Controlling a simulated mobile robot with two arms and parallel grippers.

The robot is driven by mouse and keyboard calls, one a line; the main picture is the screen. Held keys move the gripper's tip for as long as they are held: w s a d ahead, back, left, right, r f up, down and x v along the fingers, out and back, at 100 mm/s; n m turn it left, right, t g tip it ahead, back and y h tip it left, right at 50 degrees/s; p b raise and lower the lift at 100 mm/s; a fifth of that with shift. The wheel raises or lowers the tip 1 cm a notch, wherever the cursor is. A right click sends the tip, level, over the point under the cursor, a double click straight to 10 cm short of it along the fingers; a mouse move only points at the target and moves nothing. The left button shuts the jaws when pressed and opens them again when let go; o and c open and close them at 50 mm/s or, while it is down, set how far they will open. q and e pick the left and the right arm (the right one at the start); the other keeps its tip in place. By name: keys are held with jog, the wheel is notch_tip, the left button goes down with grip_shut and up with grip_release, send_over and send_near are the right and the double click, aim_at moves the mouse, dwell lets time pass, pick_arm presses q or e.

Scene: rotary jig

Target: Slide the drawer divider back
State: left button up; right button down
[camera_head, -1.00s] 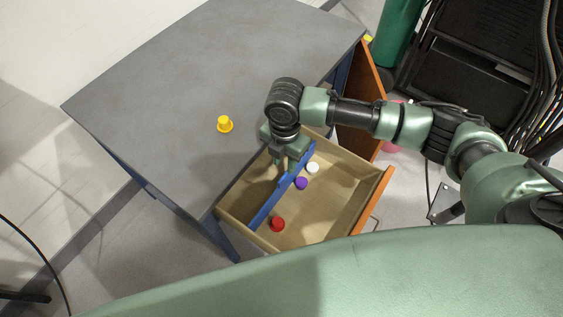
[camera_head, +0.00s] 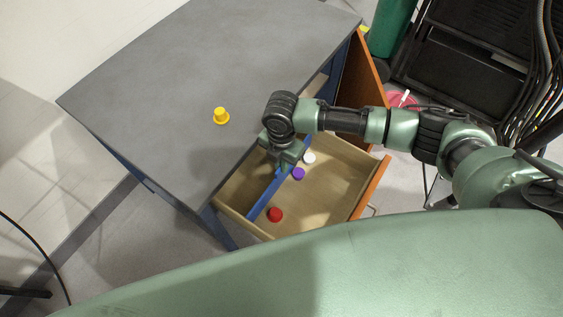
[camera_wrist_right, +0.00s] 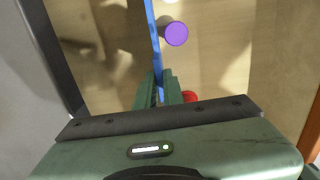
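The blue divider (camera_head: 263,198) stands across the open wooden drawer (camera_head: 345,207), nearer the table side than the drawer front. My right gripper (camera_head: 280,170) points down at the divider from above. In the right wrist view, the divider (camera_wrist_right: 154,45) runs between its two green fingers (camera_wrist_right: 159,88), which sit close against both faces, so it looks shut on the divider. The fingertips are partly hidden in the head view. My left gripper is not in view.
On the drawer's front side of the divider lie a red piece (camera_head: 275,215), a purple piece (camera_head: 298,173) and a white piece (camera_head: 310,158). A yellow piece (camera_head: 221,116) stands on the grey tabletop (camera_head: 190,80). An orange door (camera_head: 369,85) stands open beyond the drawer.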

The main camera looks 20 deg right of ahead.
jog(key=shift+r, duration=0.1)
dwell(1.2)
jog(key=w+a, duration=0.1)
jog(key=w, duration=0.1)
jog(key=w+a+b, duration=0.1)
jog(key=w+a, duration=0.1)
jog(key=shift+a, duration=0.1)
jog(key=c, duration=1.5)
grip_release()
jog(key=shift+r, duration=3.9)
